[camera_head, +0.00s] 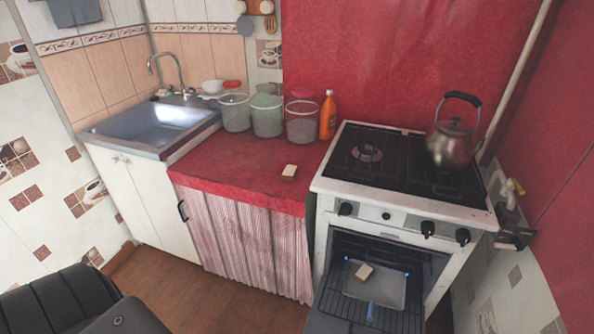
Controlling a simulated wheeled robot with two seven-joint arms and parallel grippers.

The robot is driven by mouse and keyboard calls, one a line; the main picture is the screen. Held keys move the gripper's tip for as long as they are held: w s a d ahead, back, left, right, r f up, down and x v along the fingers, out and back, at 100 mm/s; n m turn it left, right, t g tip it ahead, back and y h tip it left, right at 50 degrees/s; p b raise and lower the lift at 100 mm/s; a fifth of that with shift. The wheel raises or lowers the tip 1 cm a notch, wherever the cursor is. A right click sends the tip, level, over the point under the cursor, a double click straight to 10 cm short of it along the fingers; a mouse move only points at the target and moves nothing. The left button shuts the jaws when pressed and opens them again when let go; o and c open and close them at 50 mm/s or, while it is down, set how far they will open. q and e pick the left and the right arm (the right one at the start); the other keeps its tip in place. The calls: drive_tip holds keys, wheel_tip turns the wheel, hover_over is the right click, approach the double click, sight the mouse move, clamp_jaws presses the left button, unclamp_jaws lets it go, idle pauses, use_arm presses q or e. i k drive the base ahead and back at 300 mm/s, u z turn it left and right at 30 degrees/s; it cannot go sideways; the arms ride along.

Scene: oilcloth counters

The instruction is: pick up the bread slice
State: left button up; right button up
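A small pale slab with a brown edge, which looks like a bread slice (289,172), lies on the red-covered counter (230,165), near its right front by the stove. A second, similar pale slab (364,272) lies on a tray (388,290) in the open oven (335,305). I cannot tell from this view whether both are bread. Neither of my grippers shows in the head view, and nothing is seen touching either slab.
Several jars (267,115) and an orange bottle (327,115) stand at the back of the counter. A kettle (451,145) sits on the stove (400,165) at right. A metal sink (155,122) is at left. The counter's front middle is clear.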

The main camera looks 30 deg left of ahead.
sight(290, 173)
drive_tip(key=u, duration=0.55)
drive_tip(key=k, duration=1.3)
drive_tip(key=u, duration=0.2)
drive_tip(key=i, duration=0.4)
drive_tip(key=z, duration=0.85)
drive_tip(key=i, duration=1.35)
drive_tip(key=u, duration=0.55)
